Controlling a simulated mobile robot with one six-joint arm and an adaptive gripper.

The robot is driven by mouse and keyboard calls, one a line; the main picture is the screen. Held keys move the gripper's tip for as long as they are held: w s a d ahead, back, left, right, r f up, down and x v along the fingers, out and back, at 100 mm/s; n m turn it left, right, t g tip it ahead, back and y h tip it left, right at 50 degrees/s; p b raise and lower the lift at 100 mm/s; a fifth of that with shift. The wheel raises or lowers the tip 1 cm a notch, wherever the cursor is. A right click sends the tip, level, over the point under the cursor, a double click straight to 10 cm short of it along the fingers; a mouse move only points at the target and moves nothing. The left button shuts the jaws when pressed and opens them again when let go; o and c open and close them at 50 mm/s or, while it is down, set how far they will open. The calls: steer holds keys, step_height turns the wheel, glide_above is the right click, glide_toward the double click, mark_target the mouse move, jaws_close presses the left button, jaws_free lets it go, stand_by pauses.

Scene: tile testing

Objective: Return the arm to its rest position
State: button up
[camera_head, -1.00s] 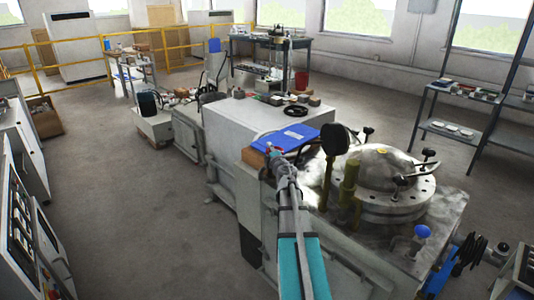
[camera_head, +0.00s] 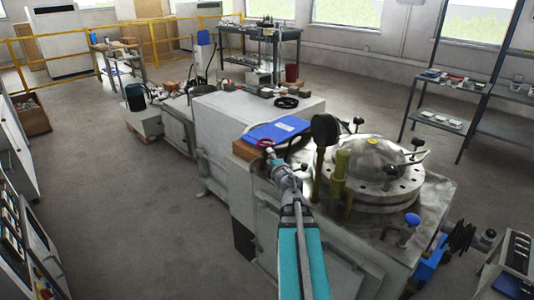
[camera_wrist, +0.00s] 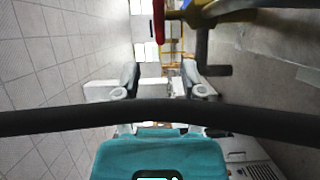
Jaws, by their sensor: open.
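My arm reaches forward in the head view, with its teal link low in the middle. My gripper (camera_head: 270,153) is at its far end, seen small beside the front edge of the machine top, near the blue folder (camera_head: 276,130). In the wrist view my gripper (camera_wrist: 160,78) has its two fingers well apart with nothing between them. I cannot tell from the head view how far the gripper is from the machine.
A grey machine with a round bolted metal lid (camera_head: 375,168) stands right of my arm. A white box-shaped housing (camera_head: 230,125) is behind the gripper. Metal shelves (camera_head: 440,122) stand at the right. Open floor (camera_head: 130,200) lies to the left.

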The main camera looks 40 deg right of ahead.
steer(key=shift+s+a, duration=0.15)
steer(key=shift+s, duration=0.3)
steer(key=shift+w, duration=0.1)
stand_by(0.4)
steer(key=w+a+f+m+g, duration=0.1)
steer(key=a+f+m+g, duration=0.4)
steer(key=a+f+m, duration=0.3)
steer(key=a+f+m+g, duration=0.5)
steer(key=a+m+g, duration=0.15)
steer(key=a, duration=0.45)
steer(key=s+a+f+g+y, duration=0.2)
steer(key=s+a+g+y, duration=0.15)
steer(key=a, duration=0.65)
steer(key=s+a+f+g+y, duration=0.25)
steer(key=s+a, duration=0.25)
steer(key=a, duration=0.6)
step_height(320, 180, up, 24)
steer(key=p, duration=2.5)
steer(key=shift+d+r+p, duration=0.15)
steer(key=shift+r+p, duration=0.1)
steer(key=shift+p, duration=0.05)
